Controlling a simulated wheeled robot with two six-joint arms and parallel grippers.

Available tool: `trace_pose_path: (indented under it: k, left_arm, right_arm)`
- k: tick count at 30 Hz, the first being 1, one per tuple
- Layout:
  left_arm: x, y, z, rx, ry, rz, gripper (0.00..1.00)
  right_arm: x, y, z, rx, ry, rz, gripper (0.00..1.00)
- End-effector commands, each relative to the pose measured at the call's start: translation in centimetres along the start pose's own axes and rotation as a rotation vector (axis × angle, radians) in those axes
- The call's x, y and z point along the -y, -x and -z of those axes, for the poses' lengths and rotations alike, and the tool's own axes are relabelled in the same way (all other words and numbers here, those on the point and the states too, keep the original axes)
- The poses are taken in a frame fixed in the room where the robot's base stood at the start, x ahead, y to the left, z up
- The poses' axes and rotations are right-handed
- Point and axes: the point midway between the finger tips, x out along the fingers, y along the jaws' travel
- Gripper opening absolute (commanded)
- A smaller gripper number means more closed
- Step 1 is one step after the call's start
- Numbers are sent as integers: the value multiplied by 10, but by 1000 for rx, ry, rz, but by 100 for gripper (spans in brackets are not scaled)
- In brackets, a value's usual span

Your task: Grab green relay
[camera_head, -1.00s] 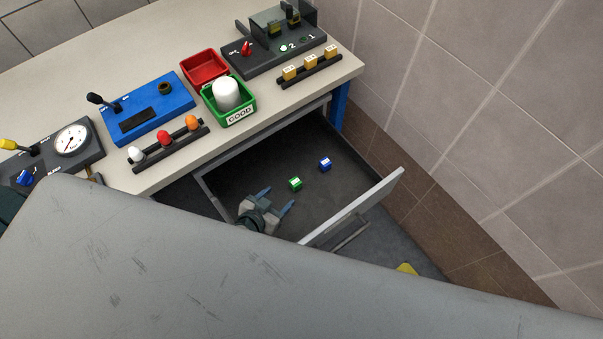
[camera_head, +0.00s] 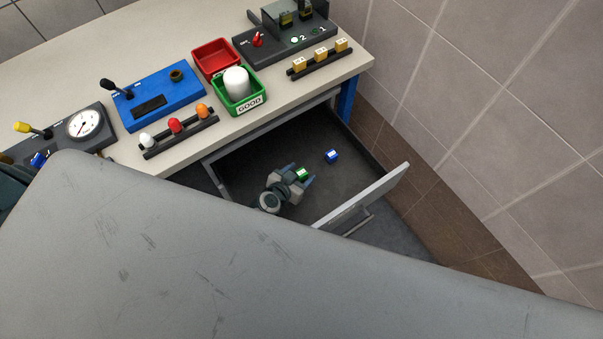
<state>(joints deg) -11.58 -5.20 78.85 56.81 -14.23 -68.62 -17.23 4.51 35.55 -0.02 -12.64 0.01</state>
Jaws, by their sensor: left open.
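The green relay (camera_head: 303,174) is a small green block with a pale top, lying in the open drawer (camera_head: 255,160). My left gripper (camera_head: 301,176) is low in the drawer, with its two fingers apart on either side of the relay. I cannot tell whether the fingers touch it. Part of the relay is hidden by the gripper. A blue relay (camera_head: 331,156) lies apart, further right in the drawer. My right gripper is not in view.
The drawer front (camera_head: 362,197) stands to the right of the gripper. The bench above holds a green GOOD tray (camera_head: 251,107) with a white cylinder (camera_head: 236,82), a red tray (camera_head: 209,48) and a blue control box (camera_head: 187,101). A tiled wall (camera_head: 500,120) bounds the right.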

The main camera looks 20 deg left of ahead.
Motion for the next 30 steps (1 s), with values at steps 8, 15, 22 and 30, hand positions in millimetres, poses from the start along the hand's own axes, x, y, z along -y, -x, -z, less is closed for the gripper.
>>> trace_pose_path:
  k: [8,15,22,30]
  left_arm:
    - [0,0,0,0,0,0,43]
    - [0,0,0,1,0,0,14]
    - [0,1,0,1,0,0,14]
    - [0,18,32,-2,-1,1,14]
  right_arm:
    - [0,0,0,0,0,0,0]
    - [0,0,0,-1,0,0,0]
    - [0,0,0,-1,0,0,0]
    - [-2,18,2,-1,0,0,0]
